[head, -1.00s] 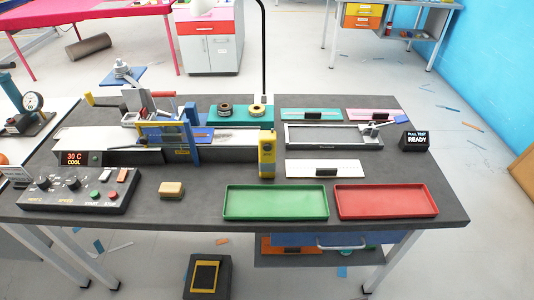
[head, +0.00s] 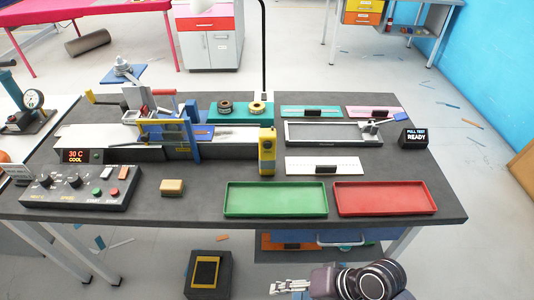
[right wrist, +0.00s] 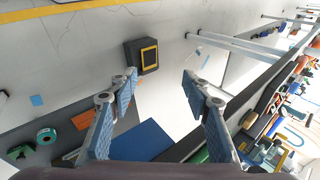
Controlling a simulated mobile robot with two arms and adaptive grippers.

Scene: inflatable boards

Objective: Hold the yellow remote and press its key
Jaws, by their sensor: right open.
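The yellow remote (head: 267,155) stands upright on the dark table, left of the white board (head: 323,166) and behind the green tray (head: 275,198). Its dark face parts are small, and I cannot make out the key. My right gripper (head: 288,287) is at the bottom of the head view, in front of the table and well short of the remote. In the right wrist view its two blue fingers (right wrist: 159,80) are spread apart with nothing between them. My left gripper is in neither view.
A red tray (head: 386,198) lies right of the green one. A control box (head: 80,190) and a tan block (head: 172,187) sit at the table's left. A machine with a blue frame (head: 192,135) stands behind. A black box with a yellow square (head: 206,273) is on the floor.

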